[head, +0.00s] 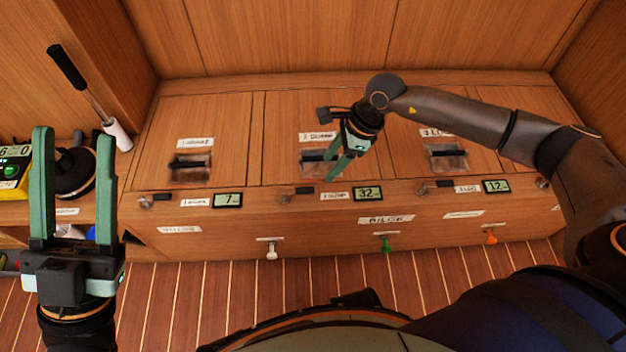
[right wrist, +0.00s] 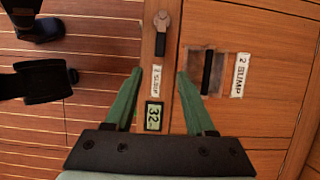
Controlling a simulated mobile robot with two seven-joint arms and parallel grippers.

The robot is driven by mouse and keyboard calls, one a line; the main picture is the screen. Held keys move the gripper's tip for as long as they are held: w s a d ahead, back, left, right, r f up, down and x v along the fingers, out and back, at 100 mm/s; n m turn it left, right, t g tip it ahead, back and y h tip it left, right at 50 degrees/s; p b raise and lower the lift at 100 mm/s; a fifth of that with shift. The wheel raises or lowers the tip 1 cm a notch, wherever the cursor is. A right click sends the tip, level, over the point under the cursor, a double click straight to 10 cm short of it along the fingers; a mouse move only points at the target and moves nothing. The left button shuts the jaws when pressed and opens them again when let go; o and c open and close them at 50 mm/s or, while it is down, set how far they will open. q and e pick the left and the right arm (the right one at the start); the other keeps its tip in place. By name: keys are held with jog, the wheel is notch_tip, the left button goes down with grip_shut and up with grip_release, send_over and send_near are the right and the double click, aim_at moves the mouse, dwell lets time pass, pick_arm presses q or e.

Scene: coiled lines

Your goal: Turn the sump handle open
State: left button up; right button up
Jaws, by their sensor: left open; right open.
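The middle hatch (head: 280,125) carries a label (right wrist: 240,75) reading like "2 SUMP". Beside that label is a recess with a black bar handle (right wrist: 207,72). On the front ledge below is a small lever with a grey knob and dark end (head: 304,190), also in the right wrist view (right wrist: 161,42), by a small blurred label and a display reading 32 (head: 368,194). My right gripper (head: 336,172) is open and empty above the middle hatch's front edge, partly covering the recess in the head view. My left gripper (head: 75,133) is open and empty at the far left.
Similar hatches with recessed handles stand left (head: 190,165) and right (head: 447,155). White (head: 271,250), green (head: 386,243) and orange (head: 491,237) taps line the lower front. A black-handled pump lever (head: 68,68) and yellow meter (head: 12,172) are at left. The striped floor in front is clear.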

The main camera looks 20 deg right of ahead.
aim_at(311, 189)
jog(key=b+x, duration=0.3)
jog(key=x, duration=0.6)
jog(key=shift+a+f, duration=0.2)
jog(key=shift+f, duration=0.05)
pick_arm(q)
jog(key=f, duration=0.4)
jog(key=shift+w+d, duration=0.1)
jog(key=shift+d, duration=0.25)
pick_arm(e)
jog(key=shift+c, duration=0.2)
grip_shut()
